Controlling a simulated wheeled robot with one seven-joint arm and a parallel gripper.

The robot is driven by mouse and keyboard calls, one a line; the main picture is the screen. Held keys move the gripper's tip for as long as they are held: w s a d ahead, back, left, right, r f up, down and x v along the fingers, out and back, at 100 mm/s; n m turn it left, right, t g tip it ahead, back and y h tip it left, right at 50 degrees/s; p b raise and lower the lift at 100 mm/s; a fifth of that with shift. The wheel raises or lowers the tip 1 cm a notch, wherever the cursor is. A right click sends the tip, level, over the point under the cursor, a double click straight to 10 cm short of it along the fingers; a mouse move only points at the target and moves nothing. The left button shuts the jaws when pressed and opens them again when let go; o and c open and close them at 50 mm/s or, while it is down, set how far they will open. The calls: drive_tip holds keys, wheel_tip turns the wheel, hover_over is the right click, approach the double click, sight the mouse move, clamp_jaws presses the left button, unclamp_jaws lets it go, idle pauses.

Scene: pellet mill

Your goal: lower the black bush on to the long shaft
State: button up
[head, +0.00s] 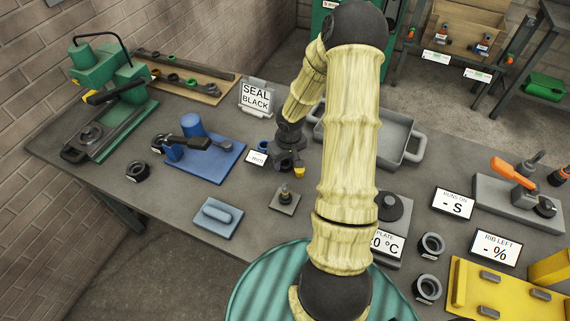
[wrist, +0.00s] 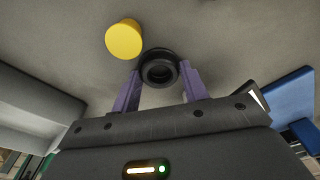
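My gripper (head: 286,163) hangs over the middle of the bench. In the wrist view its two purple fingers (wrist: 160,80) are on either side of a black bush (wrist: 159,68) and appear to touch it. The bush is a ring with its open bore showing. In the head view the bush is hard to make out against the dark gripper. A short upright pin with a brass-coloured tip (head: 285,191) stands on a small grey plate, just in front of my gripper. I cannot tell whether it is the long shaft.
A yellow cylinder (wrist: 124,39) is close beside the bush. A blue fixture (head: 211,163) stands left, a grey tray (head: 398,137) right behind my arm. A blue-grey block (head: 217,214) lies in front. Other dark rings (head: 138,171) lie on the bench.

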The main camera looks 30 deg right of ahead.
drive_tip(key=c, duration=0.6)
drive_tip(key=shift+o, duration=0.2)
drive_tip(key=shift+r, duration=0.1)
wheel_tip(320, 180, up, 10)
drive_tip(key=p, duration=0.1)
drive_tip(key=o, duration=0.4)
clamp_jaws()
